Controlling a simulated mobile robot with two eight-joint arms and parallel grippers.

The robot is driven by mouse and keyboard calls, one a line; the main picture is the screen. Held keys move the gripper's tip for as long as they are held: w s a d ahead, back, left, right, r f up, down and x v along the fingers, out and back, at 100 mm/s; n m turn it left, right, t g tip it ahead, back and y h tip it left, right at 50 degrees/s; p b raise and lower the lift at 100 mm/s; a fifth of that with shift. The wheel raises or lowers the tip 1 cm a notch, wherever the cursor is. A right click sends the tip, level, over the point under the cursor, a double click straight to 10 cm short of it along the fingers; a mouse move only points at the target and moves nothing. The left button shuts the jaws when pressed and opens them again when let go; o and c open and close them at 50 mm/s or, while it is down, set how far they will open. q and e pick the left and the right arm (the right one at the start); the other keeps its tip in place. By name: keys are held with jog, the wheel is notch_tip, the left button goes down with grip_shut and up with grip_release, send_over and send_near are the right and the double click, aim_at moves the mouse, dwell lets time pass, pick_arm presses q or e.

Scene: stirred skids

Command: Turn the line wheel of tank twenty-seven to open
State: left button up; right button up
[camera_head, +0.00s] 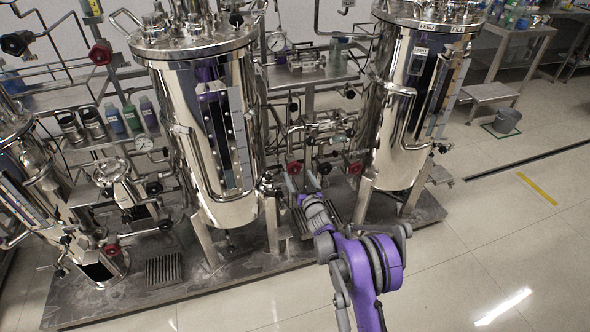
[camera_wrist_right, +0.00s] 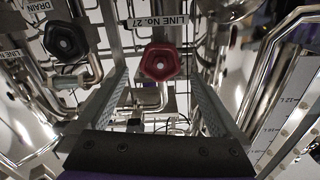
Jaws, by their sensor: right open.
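The red line wheel (camera_wrist_right: 160,62) sits under a label reading "LINE No 27" in the right wrist view. It is a lobed handwheel facing the camera. My right gripper (camera_head: 300,180) is open and empty, low between the two big tanks in the head view. In the wrist view its two fingers stand left and right of the wheel, with the wheel beyond the tips and apart from them. In the head view a red wheel (camera_head: 293,167) shows just beyond the fingertips; its label is too small to read there. My left gripper is out of view.
A black wheel (camera_wrist_right: 66,41) by a "DRAIN" label is left of the red one. Steel tanks (camera_head: 215,130) and (camera_head: 395,110) flank the gripper.

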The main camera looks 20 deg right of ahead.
aim_at(295, 169)
jog(key=w, duration=0.5)
jog(key=c, duration=1.3)
